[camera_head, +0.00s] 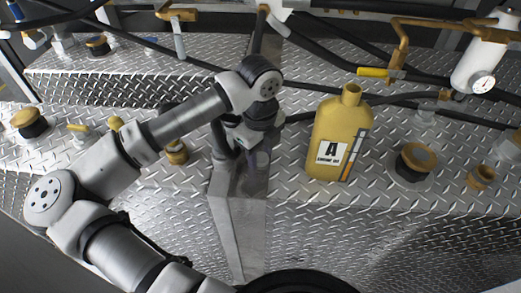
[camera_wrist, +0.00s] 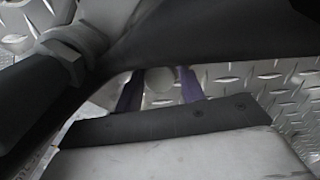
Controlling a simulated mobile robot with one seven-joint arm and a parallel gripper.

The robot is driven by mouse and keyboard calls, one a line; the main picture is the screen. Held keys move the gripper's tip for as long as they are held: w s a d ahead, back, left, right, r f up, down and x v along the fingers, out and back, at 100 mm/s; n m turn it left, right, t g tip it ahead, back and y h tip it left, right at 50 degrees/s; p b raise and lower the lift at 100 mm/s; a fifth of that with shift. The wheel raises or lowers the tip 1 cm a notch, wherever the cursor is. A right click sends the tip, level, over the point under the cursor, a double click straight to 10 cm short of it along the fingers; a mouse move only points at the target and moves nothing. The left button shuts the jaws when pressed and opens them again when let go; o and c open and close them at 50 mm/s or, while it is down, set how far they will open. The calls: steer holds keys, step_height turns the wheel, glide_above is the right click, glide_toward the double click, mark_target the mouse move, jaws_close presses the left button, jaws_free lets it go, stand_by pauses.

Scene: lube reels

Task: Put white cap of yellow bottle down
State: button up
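The yellow bottle (camera_head: 326,118), with a label marked A, stands upright on the diamond-plate surface. Its neck at the top is bare, with no cap on it. My gripper (camera_head: 258,160) is low to the left of the bottle, apart from it, by the edge of a metal post. In the wrist view my gripper (camera_wrist: 160,88) has its two purple fingers on either side of a round, pale white cap (camera_wrist: 159,80). The fingers appear shut on it. The cap's underside is hidden, so I cannot tell whether it touches a surface. The cap cannot be made out in the head view.
A black fitting with a brass top (camera_head: 413,161) stands right of the bottle. A brass fitting (camera_head: 177,152) is left of my gripper. Black hoses and a yellow-handled valve (camera_head: 374,72) run behind the bottle. Bare plate (camera_head: 290,165) lies between gripper and bottle.

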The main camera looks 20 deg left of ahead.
mark_target(260, 157)
steer(key=shift+s+p, duration=0.3)
steer(key=shift+p, duration=0.6)
step_height(260, 157, up, 12)
steer(key=b, duration=0.1)
steer(key=shift+w+r+b, duration=0.15)
steer(key=shift+w+b, duration=0.05)
steer(key=shift+b, duration=0.1)
